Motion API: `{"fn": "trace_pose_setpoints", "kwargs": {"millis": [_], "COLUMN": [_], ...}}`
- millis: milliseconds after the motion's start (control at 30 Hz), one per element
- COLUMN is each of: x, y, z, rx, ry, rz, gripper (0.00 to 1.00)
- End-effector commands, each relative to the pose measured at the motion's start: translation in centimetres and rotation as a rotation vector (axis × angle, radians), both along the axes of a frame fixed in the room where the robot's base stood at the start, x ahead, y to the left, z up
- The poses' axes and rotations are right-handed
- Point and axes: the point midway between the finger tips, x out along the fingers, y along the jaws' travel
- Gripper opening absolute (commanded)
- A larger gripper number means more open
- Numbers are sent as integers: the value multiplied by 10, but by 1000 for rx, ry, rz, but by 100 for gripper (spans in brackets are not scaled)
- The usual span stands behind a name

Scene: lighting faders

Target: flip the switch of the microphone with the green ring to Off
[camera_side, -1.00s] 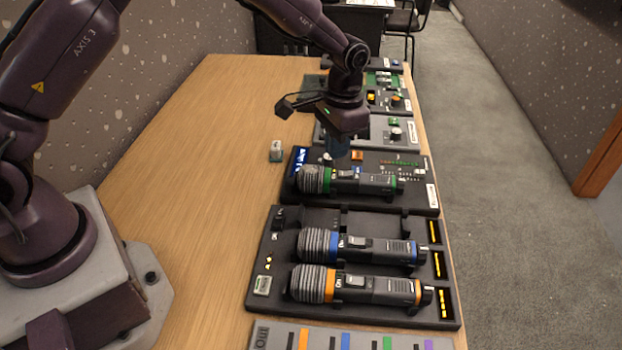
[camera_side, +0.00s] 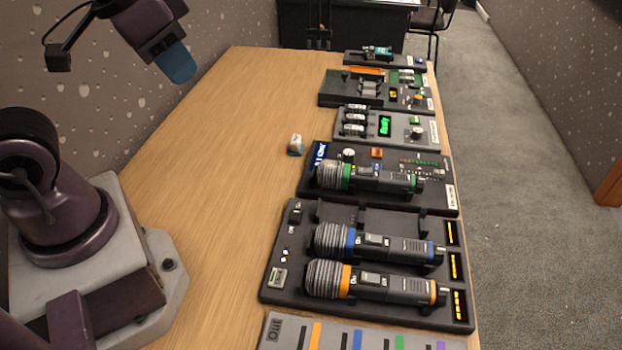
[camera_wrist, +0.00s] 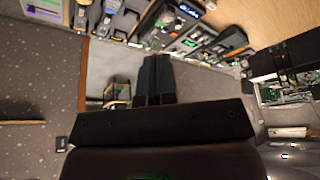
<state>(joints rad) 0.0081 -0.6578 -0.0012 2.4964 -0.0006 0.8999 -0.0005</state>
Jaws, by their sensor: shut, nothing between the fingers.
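The microphone with the green ring (camera_side: 370,180) lies across a dark panel in the side view, its grey mesh head to the left. The state of its switch is too small to read for sure. My gripper (camera_side: 180,66) is raised at the upper left of the side view, far from the microphone and above the table's left side. In the wrist view, the blue fingers of my gripper (camera_wrist: 153,75) are together and hold nothing.
Microphones with a blue ring (camera_side: 378,243) and an orange ring (camera_side: 375,283) lie in the dark cradle nearer the camera. A small pale block (camera_side: 295,145) stands on the wooden table (camera_side: 215,150). More panels line the right edge; the table's left half is clear.

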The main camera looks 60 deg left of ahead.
Motion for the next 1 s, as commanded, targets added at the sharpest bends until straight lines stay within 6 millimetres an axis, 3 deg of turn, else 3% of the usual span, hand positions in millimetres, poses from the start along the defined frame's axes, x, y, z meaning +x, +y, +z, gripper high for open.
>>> {"fn": "trace_pose_setpoints", "kwargs": {"millis": [267, 533, 667, 767, 1000], "x": [-6, -5, -1, 12, 65], "y": [2, 2, 1, -1, -7], "z": [17, 15, 3, -5, -19], "rx": [-1, 0, -1, -2, -27], "ry": [-90, -78, -14, 49, 184], "rz": [9, 7, 1, -3, 25], "gripper": [0, 0, 0, 0, 0]}}
